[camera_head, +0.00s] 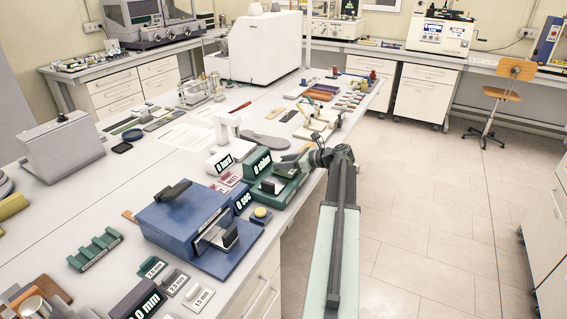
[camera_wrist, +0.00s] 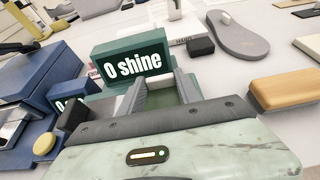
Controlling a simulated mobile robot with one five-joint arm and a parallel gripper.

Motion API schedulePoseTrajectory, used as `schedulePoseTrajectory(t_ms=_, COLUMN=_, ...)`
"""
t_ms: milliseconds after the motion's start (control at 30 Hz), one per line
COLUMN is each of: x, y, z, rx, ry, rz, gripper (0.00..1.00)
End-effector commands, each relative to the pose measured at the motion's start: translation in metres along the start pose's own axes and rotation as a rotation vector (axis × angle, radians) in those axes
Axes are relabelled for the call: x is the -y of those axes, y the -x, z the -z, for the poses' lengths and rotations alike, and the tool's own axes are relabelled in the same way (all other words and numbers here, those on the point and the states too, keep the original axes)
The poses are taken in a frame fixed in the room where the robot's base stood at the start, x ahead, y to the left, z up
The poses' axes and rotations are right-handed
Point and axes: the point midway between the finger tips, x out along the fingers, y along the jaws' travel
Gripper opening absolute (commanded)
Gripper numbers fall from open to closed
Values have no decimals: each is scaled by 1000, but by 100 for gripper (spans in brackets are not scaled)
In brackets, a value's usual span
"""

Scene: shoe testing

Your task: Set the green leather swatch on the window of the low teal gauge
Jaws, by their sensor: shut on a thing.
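The low teal gauge (camera_head: 283,191) stands on the bench in the head view, with its display reading "0 shine". In the wrist view its display block (camera_wrist: 134,60) is just beyond my fingers. My gripper (camera_head: 291,161) is over the gauge, and in the wrist view its two grey fingers (camera_wrist: 163,92) point toward the display. It is shut on the green leather swatch, of which only a dull green patch (camera_wrist: 164,86) shows between the fingers. The gauge's window is hidden under my gripper, and I cannot tell whether the swatch touches it.
A blue "0 sec" device (camera_head: 186,222) stands to the left of the gauge, with a yellow button (camera_head: 261,215) near it. A grey shoe sole (camera_wrist: 222,33) and a tan block (camera_wrist: 283,89) lie to the right in the wrist view.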

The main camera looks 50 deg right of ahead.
Motion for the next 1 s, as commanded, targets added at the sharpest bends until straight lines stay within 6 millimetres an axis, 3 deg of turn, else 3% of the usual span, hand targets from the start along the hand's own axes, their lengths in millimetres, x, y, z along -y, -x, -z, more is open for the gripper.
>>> schedulePoseTrajectory(t_ms=300, x=0, y=-4, z=9, rx=0, ry=0, rz=0, gripper=2)
schedulePoseTrajectory(t_ms=333, x=0, y=-3, z=7, rx=0, ry=0, rz=0, gripper=48)
schedulePoseTrajectory(t_ms=400, x=0, y=-3, z=7, rx=0, ry=0, rz=0, gripper=65)
schedulePoseTrajectory(t_ms=767, x=0, y=2, z=6, rx=0, ry=0, rz=1, gripper=65)
schedulePoseTrajectory(t_ms=1000, x=0, y=48, z=3, rx=0, ry=-1, rz=3, gripper=65)
